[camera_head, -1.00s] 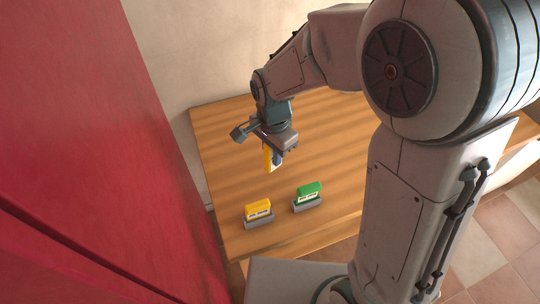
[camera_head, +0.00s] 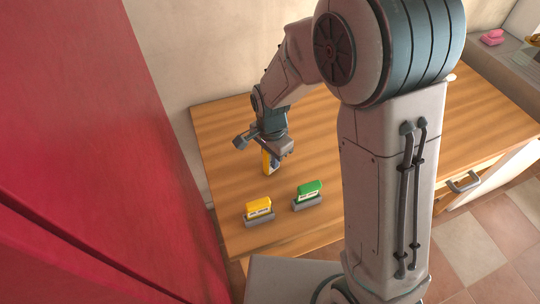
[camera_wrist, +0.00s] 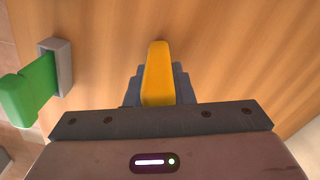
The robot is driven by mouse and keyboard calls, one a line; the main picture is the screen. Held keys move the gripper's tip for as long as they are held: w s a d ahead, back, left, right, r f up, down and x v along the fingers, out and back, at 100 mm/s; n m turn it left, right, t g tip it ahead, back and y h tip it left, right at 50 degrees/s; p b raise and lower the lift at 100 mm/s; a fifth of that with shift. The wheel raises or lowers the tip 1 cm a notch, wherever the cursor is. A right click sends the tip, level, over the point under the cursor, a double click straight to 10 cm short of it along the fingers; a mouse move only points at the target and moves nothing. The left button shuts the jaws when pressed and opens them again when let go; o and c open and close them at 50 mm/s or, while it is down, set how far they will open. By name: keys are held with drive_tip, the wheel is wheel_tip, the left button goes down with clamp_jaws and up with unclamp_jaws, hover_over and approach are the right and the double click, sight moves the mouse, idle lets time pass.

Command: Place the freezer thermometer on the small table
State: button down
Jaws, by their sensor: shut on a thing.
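My gripper (camera_head: 269,161) is shut on a yellow block-like thing (camera_head: 265,163), which may be the freezer thermometer; its face cannot be read. I hold it upright over the wooden table top (camera_head: 222,150). In the wrist view the yellow thing (camera_wrist: 157,72) sits between the grey fingers (camera_wrist: 157,88). Whether its lower end touches the wood cannot be told. A similar yellow thing (camera_head: 259,206) and a green one (camera_head: 309,188) stand in grey holders near the table's front edge. The green one also shows at the left of the wrist view (camera_wrist: 32,92).
A tall red surface (camera_head: 90,130) rises close on the left. A pale wall (camera_head: 200,50) stands behind the table. At the far right are a pink thing (camera_head: 492,37) on a grey surface and a drawer handle (camera_head: 463,182). Wood around my gripper is clear.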

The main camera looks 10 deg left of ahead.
drive_tip(key=c, duration=1.3)
unclamp_jaws()
drive_tip(key=shift+o, duration=0.2)
wheel_tip(320, 180, up, 12)
drive_tip(key=shift+r+p, duration=0.15)
drive_tip(key=shift+p, duration=0.25)
drive_tip(key=s+d+r+n+t, duration=0.1)
drive_tip(key=s+d+n, duration=0.3)
drive_tip(key=d, duration=0.5)
drive_tip(key=s+d+r+n+t, duration=0.1)
drive_tip(key=s+d+r+n, duration=0.2)
drive_tip(key=s+d, duration=0.5)
drive_tip(key=shift+d+r+n+t, duration=0.35)
drive_tip(key=shift+d+n, duration=0.25)
drive_tip(key=shift+d, duration=0.7)
